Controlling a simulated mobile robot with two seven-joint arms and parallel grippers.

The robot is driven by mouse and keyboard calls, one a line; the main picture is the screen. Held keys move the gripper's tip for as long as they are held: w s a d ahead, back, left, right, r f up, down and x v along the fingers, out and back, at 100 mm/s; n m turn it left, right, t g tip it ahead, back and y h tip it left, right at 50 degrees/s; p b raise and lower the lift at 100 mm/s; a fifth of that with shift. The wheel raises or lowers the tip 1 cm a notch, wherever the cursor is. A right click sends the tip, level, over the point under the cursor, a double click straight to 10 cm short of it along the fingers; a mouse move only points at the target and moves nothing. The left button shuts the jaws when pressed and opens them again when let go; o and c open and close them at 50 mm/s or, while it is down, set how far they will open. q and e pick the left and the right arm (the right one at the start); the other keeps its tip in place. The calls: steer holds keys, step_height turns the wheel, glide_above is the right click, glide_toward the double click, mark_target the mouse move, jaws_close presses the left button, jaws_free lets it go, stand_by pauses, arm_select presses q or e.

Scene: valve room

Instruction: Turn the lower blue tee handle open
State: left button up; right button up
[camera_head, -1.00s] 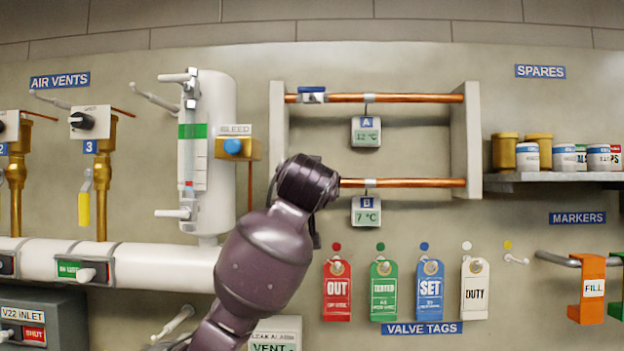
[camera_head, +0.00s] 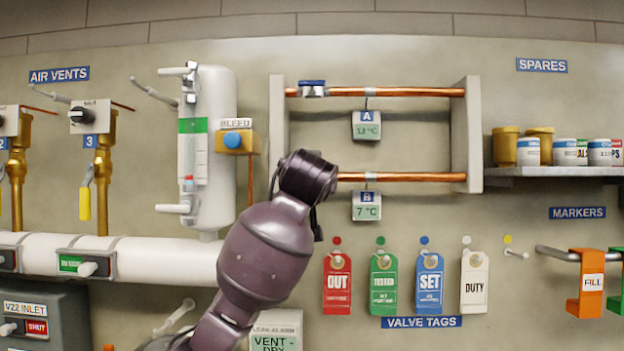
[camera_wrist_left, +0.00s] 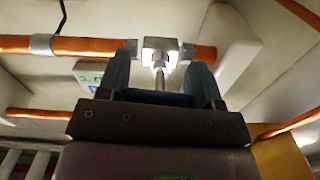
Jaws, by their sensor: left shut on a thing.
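The lower copper pipe (camera_head: 410,177), tagged B, runs along the wall rack in the head view. My left arm's wrist covers its left part, so the lower valve and my left gripper are hidden there. In the left wrist view my left gripper (camera_wrist_left: 160,82) is shut on the blue tee handle (camera_wrist_left: 160,98), which shows as a blue bar between the fingers. Its metal stem joins a silver valve body (camera_wrist_left: 157,50) on the copper pipe just beyond the fingertips. The handle's exact angle is hard to tell. My right gripper is not in view.
An upper copper pipe (camera_head: 410,92), tagged A, carries another blue tee handle (camera_head: 312,83) close above my wrist. A white cylinder (camera_head: 213,150) with a bleed valve (camera_head: 236,141) stands to the left. Valve tags (camera_head: 337,284) hang below right.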

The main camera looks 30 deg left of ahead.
arm_select(q)
steer(key=shift+n+b, duration=0.45)
steer(key=shift+n, duration=0.05)
steer(key=o, duration=0.9)
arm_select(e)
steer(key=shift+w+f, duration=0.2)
arm_select(q)
steer(key=shift+s+d, duration=0.25)
steer(key=shift+s, duration=0.15)
steer(key=shift+b+v, duration=1.2)
steer(key=shift+v, duration=3.8)
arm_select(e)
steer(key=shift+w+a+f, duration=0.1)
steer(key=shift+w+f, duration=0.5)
arm_select(q)
steer(key=shift+w, duration=0.1)
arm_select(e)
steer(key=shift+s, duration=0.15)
